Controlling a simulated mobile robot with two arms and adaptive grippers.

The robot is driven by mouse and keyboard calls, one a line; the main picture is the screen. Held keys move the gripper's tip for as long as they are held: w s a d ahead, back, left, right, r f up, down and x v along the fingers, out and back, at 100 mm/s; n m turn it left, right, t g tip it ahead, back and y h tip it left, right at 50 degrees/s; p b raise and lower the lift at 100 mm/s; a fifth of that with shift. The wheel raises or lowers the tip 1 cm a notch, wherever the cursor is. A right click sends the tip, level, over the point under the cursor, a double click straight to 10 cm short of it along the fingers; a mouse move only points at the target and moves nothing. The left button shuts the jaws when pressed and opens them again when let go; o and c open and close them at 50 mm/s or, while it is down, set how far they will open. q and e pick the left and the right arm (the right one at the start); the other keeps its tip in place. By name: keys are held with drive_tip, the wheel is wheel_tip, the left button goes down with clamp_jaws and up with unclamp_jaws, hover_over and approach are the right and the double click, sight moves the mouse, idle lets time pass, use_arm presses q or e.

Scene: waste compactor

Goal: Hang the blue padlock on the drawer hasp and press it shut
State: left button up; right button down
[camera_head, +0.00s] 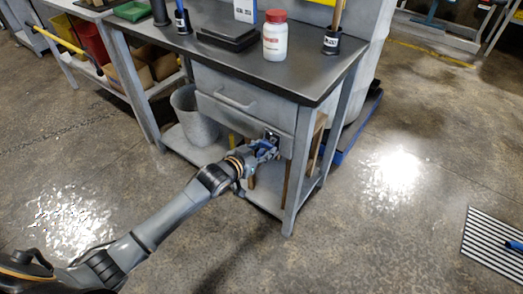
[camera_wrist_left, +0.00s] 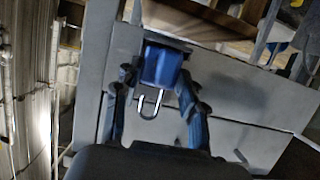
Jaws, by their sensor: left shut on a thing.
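My left gripper (camera_head: 264,150) is at the right end of the drawer front, close to the dark hasp (camera_head: 272,136). In the left wrist view its two fingers stand on either side of the blue padlock (camera_wrist_left: 161,65), and the gripper is shut on it. The padlock's silver U-shaped shackle (camera_wrist_left: 149,104) points toward the bottom of that picture. I cannot tell whether the shackle is through the hasp or locked. A dark edge shows behind the padlock. The grey drawer (camera_head: 243,98) looks closed. My right gripper is not in view.
The workbench top (camera_head: 215,45) holds a white bottle with a red lid (camera_head: 275,36), a black tray (camera_head: 229,37) and tool cups. A grey bin (camera_head: 192,118) stands on the lower shelf. Bench legs (camera_head: 300,170) are close to my left gripper. The floor in front is clear.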

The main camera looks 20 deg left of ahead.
use_arm(q)
drive_tip(key=shift+w+d, duration=0.1)
drive_tip(key=shift+w, duration=0.15)
drive_tip(key=shift+w, duration=0.15)
drive_tip(key=shift+f, duration=0.2)
idle(0.7)
drive_tip(key=o, duration=1.2)
drive_tip(key=shift+c, duration=0.5)
